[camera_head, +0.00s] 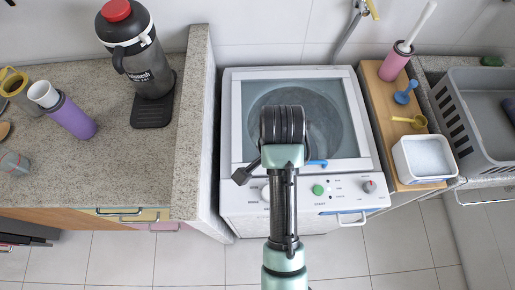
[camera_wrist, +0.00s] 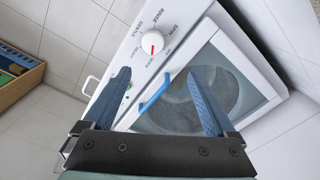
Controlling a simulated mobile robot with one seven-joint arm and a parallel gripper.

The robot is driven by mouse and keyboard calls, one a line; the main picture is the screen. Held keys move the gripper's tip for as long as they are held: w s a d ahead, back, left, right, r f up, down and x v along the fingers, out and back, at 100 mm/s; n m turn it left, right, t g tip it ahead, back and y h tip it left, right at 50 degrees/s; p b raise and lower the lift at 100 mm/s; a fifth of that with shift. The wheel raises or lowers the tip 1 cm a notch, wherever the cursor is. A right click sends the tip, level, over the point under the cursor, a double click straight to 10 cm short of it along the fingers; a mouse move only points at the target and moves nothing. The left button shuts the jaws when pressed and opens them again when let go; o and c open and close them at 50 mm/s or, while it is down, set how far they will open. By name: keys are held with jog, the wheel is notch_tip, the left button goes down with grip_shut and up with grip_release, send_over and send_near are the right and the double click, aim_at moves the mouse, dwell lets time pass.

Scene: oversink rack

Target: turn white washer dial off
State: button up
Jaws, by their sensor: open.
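The white washer (camera_head: 232,200) stands in the middle of the head view, its glass lid shut. Its white dial (camera_wrist: 152,42) with a red mark is in the upper middle of the wrist view. In the head view my arm hides much of this dial. My gripper (camera_wrist: 158,74) is open and empty, its two blue fingers spread apart. The dial appears beyond the fingertips, with no contact visible. The fingers are hidden behind my wrist in the head view.
A blue lid handle (camera_wrist: 155,93) lies between the fingers in the picture. A green button (camera_head: 318,189) and a grey-red knob (camera_head: 369,187) share the panel. A counter wall (camera_head: 190,120) stands left; a wooden shelf (camera_head: 385,100) with a white tub (camera_head: 424,158) stands right.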

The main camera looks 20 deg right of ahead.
jog(key=shift+g, duration=0.3)
jog(key=f, duration=0.9)
jog(key=s+f, duration=0.1)
jog(key=f, duration=0.3)
jog(key=shift+a+f, duration=0.15)
jog(key=shift+f, duration=0.2)
jog(key=c, duration=1.4)
jog(key=shift+r+p, duration=0.1)
jog(key=shift+p, duration=0.35)
